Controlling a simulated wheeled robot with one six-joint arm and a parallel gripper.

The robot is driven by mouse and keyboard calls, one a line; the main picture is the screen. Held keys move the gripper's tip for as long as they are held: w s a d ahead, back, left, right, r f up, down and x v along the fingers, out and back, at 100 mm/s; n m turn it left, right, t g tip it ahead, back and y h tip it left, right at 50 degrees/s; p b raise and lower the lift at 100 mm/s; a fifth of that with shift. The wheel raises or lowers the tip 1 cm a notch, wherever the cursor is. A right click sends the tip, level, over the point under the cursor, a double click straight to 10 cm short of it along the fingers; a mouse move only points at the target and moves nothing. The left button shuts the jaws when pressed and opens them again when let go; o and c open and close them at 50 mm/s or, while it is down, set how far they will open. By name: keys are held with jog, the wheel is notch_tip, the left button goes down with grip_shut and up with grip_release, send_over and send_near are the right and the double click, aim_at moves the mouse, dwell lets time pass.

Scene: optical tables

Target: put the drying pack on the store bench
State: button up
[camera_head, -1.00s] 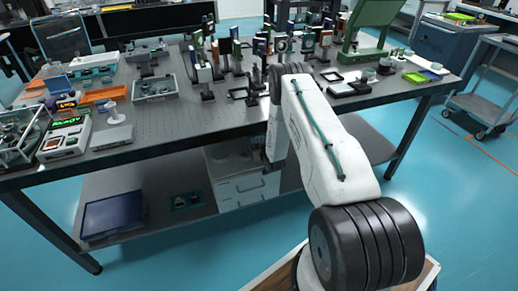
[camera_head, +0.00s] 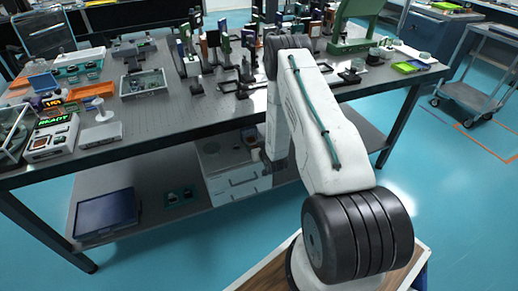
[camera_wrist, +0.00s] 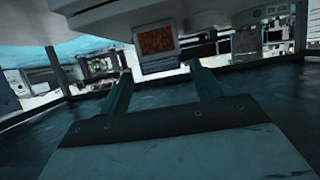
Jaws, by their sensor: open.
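A small pale pack with an orange-brown grainy window (camera_wrist: 157,41), which looks like the drying pack, shows in the wrist view. It stands ahead of my gripper (camera_wrist: 160,75), between and beyond the two teal fingertips. The fingers are apart with nothing between them, and I see no contact with the pack. In the head view my gripper is hidden behind my arm, by the white drawer unit (camera_head: 232,176) under the table. I cannot pick out the pack in the head view, nor tell which surface is the store bench.
A large optical table (camera_head: 215,115) crowded with mounts and instruments stands ahead. Its lower shelf (camera_head: 150,181) holds a dark blue box (camera_head: 105,213). A grey trolley (camera_head: 478,98) stands at right. Blue floor is open at the right.

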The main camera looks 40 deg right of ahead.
aim_at(252, 142)
jog(key=shift+o, duration=0.3)
jog(key=shift+v, duration=1.1)
jog(key=o, duration=0.3)
jog(key=x, duration=0.3)
jog(key=shift+w+d, duration=0.1)
jog(key=shift+w, duration=0.3)
jog(key=shift+x, duration=3.45)
